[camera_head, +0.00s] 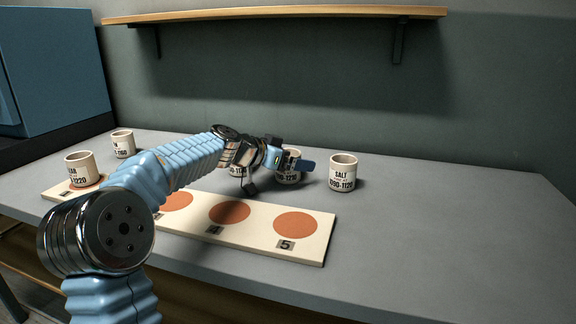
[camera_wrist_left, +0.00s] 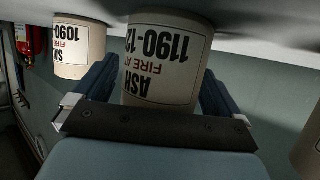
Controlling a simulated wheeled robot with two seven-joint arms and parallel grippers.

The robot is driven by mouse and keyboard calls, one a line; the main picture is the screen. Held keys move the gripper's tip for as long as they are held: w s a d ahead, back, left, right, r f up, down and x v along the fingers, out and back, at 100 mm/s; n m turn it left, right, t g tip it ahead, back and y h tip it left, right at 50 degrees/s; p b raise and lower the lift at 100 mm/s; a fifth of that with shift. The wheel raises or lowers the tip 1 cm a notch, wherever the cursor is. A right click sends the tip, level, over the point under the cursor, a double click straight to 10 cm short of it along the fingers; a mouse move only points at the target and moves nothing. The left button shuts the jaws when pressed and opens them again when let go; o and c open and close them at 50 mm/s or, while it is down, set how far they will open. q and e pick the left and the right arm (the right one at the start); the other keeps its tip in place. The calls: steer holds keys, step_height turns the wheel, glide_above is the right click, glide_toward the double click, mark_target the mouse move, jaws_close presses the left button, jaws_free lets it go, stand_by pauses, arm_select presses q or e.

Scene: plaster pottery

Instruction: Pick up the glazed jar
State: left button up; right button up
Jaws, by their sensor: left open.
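Several cream jars with black lettering stand on the grey counter; the frames do not show which is the glazed jar. My left gripper (camera_head: 291,155) is open around the ASH jar (camera_wrist_left: 165,60), one finger on each side of it in the wrist view. The ASH jar shows partly behind the gripper (camera_head: 289,178) in the head view. I cannot tell whether the fingers touch it. The SALT jar (camera_head: 342,175) stands to its right and also shows at the left of the wrist view (camera_wrist_left: 78,48). Another jar (camera_head: 238,171) is mostly hidden behind my gripper. My right gripper is not in view.
A cream board (camera_head: 262,217) with numbered orange discs lies in front; discs 4 and 5 are bare. A jar (camera_head: 80,168) stands on its left end, with another jar (camera_head: 123,143) behind. A wooden shelf (camera_head: 275,13) hangs above. The counter's right side (camera_head: 450,220) is clear.

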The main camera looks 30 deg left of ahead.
arm_select(q)
steer(key=c, duration=1.1)
steer(key=shift+r, duration=0.1)
steer(key=r, duration=0.3)
steer(key=shift+s+r, duration=0.3)
steer(key=shift+r, duration=0.1)
steer(key=s+r+b, duration=0.1)
steer(key=s+r, duration=0.2)
steer(key=s, duration=0.1)
steer(key=s+r, duration=0.3)
steer(key=s, duration=0.2)
steer(key=s+r+b, duration=0.1)
steer(key=s+r, duration=0.2)
steer(key=s, duration=0.1)
steer(key=shift+s+a+b, duration=0.2)
steer(key=shift+s+b, duration=0.05)
steer(key=shift+b, duration=0.05)
